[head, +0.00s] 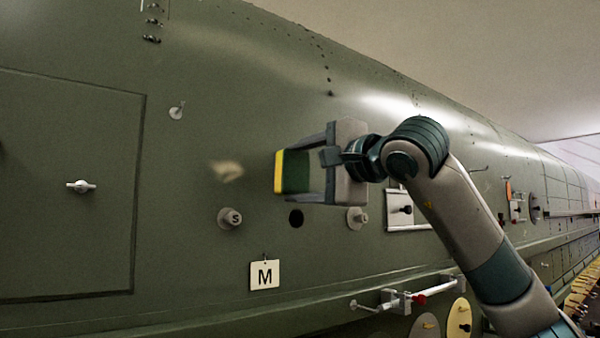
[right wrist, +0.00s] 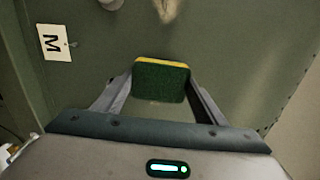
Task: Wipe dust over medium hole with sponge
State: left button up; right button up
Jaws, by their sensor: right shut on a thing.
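My right gripper (head: 318,172) is shut on a sponge (head: 292,172), green with a yellow face. The sponge also shows between the fingers in the right wrist view (right wrist: 160,82). The yellow face points left in the head view, toward a pale dust smudge (head: 227,171) on the green fuselage skin. The smudge lies left of the sponge, apart from it in the picture. It shows at the top edge in the right wrist view (right wrist: 167,9). A dark round hole (head: 296,218) is just below the sponge. A card marked M (head: 265,275) hangs below it. My left gripper is not in view.
A knob marked S (head: 231,218) sticks out left of the hole, and another round knob (head: 357,218) sits to its right. A small rail with clamps (head: 405,298) runs below. A panel with a latch (head: 80,186) is at the left.

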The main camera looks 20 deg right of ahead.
aim_at(311, 178)
jog(key=shift+x, duration=1)
dwell(0.5)
jog(key=shift+d, duration=0.15)
jog(key=d, duration=0.1)
jog(key=w+d, duration=0.1)
jog(key=d, duration=0.1)
jog(key=shift+d+p, duration=0.2)
jog(key=shift+p, duration=0.15)
jog(key=shift+w, duration=0.1)
jog(key=shift+w+d+p, duration=0.2)
jog(key=shift+w+d, duration=0.15)
jog(key=shift+d, duration=0.45)
jog(key=shift+w+d+p, duration=0.2)
jog(key=shift+w+d, duration=0.15)
jog(key=shift+d, duration=0.5)
jog(key=shift+a, duration=0.15)
